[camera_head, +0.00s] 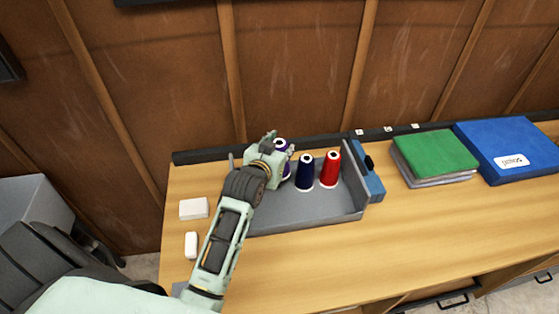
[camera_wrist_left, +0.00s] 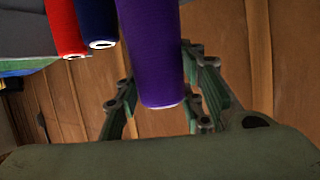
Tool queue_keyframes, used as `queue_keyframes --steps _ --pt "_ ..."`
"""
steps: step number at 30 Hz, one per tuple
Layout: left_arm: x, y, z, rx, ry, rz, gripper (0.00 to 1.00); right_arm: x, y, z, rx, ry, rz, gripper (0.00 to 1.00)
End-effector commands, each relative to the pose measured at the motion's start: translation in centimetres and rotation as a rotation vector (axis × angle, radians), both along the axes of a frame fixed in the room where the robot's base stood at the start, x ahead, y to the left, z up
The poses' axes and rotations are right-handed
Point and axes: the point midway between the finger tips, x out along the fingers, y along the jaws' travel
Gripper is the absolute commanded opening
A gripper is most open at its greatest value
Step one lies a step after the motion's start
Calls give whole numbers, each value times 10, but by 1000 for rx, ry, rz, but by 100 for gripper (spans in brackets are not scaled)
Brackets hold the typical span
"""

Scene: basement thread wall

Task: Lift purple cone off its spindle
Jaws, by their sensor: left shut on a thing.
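The purple cone (camera_head: 282,144) is at the left of the row in the head view, partly hidden by my left gripper (camera_head: 270,149). In the left wrist view the purple cone (camera_wrist_left: 150,50) lies between the two fingers of the left gripper (camera_wrist_left: 157,80), which is shut on it. Its white-rimmed end shows there. Its base and spindle are hidden in the head view, so I cannot tell whether it is still on the spindle. A dark blue cone (camera_head: 304,173) and a red cone (camera_head: 330,170) stand upright to its right. My right gripper is not in view.
The cones' grey tray (camera_head: 300,214) sits on the wooden bench (camera_head: 400,235). A blue block (camera_head: 370,177) adjoins its right side. Green cloth (camera_head: 436,151) and a blue box (camera_head: 508,150) lie farther right. White blocks (camera_head: 193,208) lie left. The bench front right is clear.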

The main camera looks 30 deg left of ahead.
Motion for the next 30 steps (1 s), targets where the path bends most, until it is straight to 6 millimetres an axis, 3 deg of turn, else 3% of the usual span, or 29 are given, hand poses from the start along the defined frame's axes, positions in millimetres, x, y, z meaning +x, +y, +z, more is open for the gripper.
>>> queue_keyframes --steps 6,17,30 --pt "1 0 20 0 -3 0 0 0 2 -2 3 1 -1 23" --pt "0 0 22 0 -2 0 0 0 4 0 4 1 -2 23" --pt "0 0 58 -1 0 0 0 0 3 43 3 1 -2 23"
